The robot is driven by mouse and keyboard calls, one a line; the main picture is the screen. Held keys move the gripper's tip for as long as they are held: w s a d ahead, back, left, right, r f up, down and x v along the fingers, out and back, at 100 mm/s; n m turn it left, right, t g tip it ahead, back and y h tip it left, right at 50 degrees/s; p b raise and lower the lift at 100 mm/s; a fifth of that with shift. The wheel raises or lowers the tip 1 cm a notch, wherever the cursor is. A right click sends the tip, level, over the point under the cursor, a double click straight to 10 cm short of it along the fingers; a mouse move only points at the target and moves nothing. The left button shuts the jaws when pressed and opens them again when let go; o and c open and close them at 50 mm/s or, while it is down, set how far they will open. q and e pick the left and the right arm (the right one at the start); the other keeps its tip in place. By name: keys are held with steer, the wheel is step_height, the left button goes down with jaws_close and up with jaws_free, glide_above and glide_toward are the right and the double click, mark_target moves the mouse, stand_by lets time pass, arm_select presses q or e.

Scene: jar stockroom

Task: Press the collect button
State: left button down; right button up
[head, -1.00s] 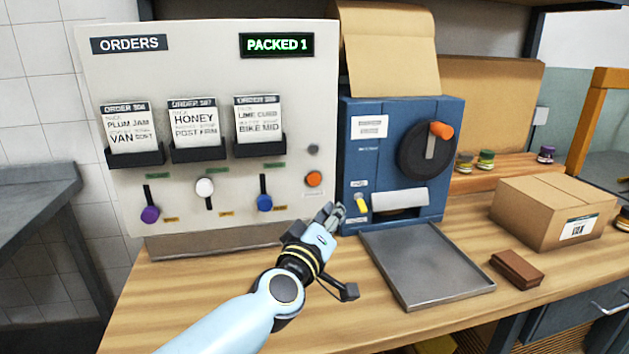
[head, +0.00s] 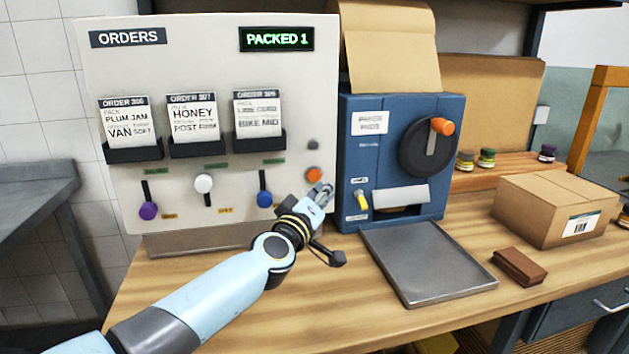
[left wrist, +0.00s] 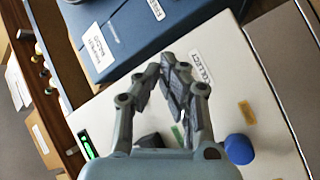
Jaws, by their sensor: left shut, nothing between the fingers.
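The collect button, an orange round knob (head: 314,174), is on the lower right of the pale orders panel (head: 220,60). My left gripper (head: 321,190) is shut and empty, its fingertips just below and right of the button in the head view. I cannot tell whether they touch it. In the left wrist view the closed fingers (left wrist: 166,72) lie over the panel beside a label reading COLLECT (left wrist: 202,70); the button itself is hidden there. My right gripper is not in view.
Levers with purple (head: 148,211), white (head: 204,184) and blue (head: 264,199) knobs are left of the button. A blue machine (head: 365,150) with an orange-handled crank stands close right, a metal tray (head: 428,265) before it. A cardboard box (head: 550,210) sits farther right.

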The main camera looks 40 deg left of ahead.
arm_select(q)
steer(key=shift+w+a, duration=0.65)
steer(key=shift+a, duration=0.1)
stand_by(0.7)
stand_by(0.3)
steer(key=shift+w+a, duration=0.25)
steer(key=shift+a, duration=0.05)
steer(key=shift+w+a+r, duration=0.1)
steer(key=shift+w+a, duration=0.2)
steer(key=shift+a, duration=0.05)
stand_by(0.9)
steer(key=shift+s+d, duration=0.55)
steer(key=shift+d, duration=0.1)
